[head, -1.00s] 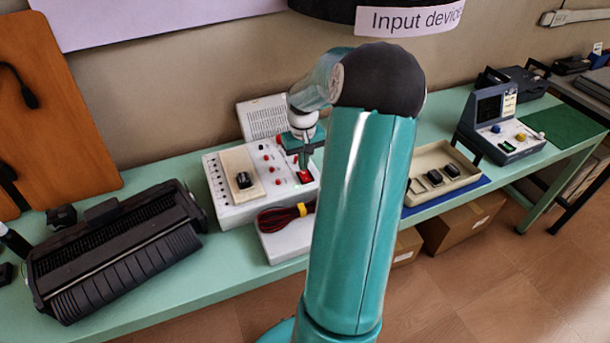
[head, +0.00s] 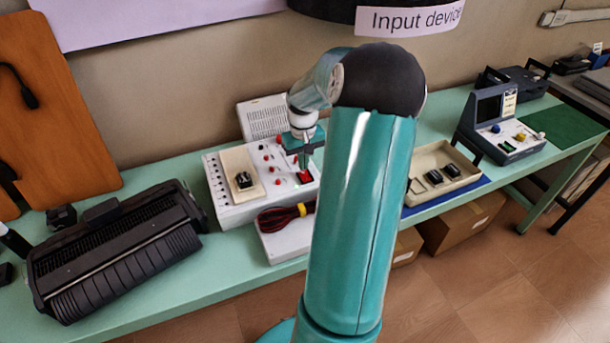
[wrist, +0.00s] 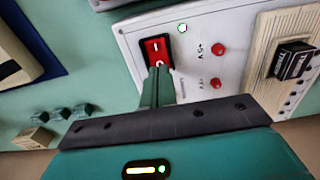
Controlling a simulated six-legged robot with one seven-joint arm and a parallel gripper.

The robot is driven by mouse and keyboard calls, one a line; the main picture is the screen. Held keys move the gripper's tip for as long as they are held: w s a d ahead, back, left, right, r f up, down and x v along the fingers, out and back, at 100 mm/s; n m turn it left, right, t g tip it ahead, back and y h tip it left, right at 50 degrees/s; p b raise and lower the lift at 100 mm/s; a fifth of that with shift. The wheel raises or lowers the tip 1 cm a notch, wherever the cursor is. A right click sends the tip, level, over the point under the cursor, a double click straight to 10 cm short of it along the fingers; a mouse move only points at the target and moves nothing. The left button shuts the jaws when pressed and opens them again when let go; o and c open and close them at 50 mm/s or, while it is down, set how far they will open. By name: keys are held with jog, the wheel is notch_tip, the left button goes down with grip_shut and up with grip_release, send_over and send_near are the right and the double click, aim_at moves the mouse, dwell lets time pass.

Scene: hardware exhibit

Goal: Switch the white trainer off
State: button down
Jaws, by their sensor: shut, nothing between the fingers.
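The white trainer (head: 236,212) is a white box with red knobs and a cream panel, on the green bench. Its red rocker switch (wrist: 156,50), marked with a bar and a circle, sits near a corner of the panel in the wrist view. A small lamp (wrist: 182,28) beside the switch looks bright with a green edge. My gripper (wrist: 160,70) is shut and empty, its fingertips at the circle end of the switch. I cannot tell whether they touch it. In the head view my gripper (head: 303,166) is over the red switch (head: 305,177), partly covering it.
A bundle of red and black leads (head: 283,216) lies on a white box in front of the trainer. A cream tray (head: 469,181) of dark parts is to the right. A black ribbed machine (head: 120,255) stands left. A printed card (head: 262,119) stands behind.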

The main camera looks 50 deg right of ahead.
aim_at(303, 173)
jog(key=shift+f, duration=0.9)
dwell(0.7)
jog(key=shift+r, duration=3.5)
